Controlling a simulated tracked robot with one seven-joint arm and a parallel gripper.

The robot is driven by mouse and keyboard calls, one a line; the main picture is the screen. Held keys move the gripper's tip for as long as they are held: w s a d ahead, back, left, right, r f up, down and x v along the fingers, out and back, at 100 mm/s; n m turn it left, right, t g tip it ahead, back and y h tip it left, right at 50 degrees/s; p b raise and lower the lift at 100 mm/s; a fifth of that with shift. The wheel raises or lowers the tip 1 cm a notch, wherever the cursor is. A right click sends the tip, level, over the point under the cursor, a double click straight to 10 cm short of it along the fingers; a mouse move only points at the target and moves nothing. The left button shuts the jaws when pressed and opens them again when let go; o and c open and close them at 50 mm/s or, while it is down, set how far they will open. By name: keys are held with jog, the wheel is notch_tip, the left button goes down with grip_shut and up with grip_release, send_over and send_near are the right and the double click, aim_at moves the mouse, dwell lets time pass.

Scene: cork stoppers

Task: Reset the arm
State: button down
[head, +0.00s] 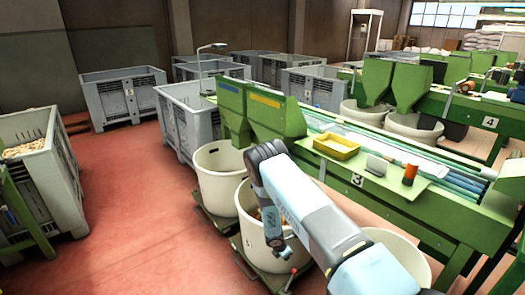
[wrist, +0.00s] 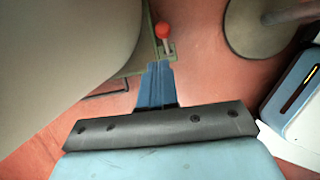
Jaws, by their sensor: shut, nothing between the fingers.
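My arm (head: 310,210) reaches out from the lower right in the head view and bends down at its far end. My gripper (head: 284,252) hangs in front of the white bins beside the green machine. In the wrist view my gripper (wrist: 158,68) is shut, its blue fingers together with nothing between them. It points toward the red floor, near a small lever with a red knob (wrist: 162,31).
A white bin (head: 218,175) stands on a green trolley left of my arm; another bin (head: 246,223) is partly behind the arm. The green machine marked 3 (head: 357,180) carries a yellow tray (head: 337,147). Grey crates (head: 120,97) stand at the back. Red floor (head: 130,210) is clear at left.

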jog(key=w+d+r+m+t, duration=0.1)
jog(key=w+r+m, duration=0.2)
jog(key=r, duration=0.9)
jog(key=w+d+r+m, duration=0.1)
jog(key=w+r+m, duration=0.2)
jog(key=r, duration=1)
jog(key=s+d+r+m, duration=0.2)
jog(key=r, duration=0.7)
jog(key=s+d+r+m, duration=0.2)
jog(key=r+m, duration=0.1)
jog(key=r, duration=0.5)
jog(key=s+d+r+m, duration=0.2)
jog(key=r, duration=0.7)
jog(key=s+d+r+m+t+y, duration=0.1)
jog(key=s+d+r+m, duration=0.15)
jog(key=s+r, duration=0.6)
jog(key=s+d+r+m, duration=0.1)
jog(key=s+r+m, duration=0.3)
jog(key=s+r, duration=0.4)
jog(key=s+a+r+m+y, duration=0.1)
jog(key=s+r+m, duration=0.1)
jog(key=s, duration=0.9)
jog(key=s+a+r+m+t+y, duration=0.1)
jog(key=s+r+m, duration=0.2)
jog(key=s, duration=0.8)
jog(key=shift+s+r+y, duration=0.25)
jog(key=shift+r+y, duration=0.05)
jog(key=shift+r, duration=0.7)
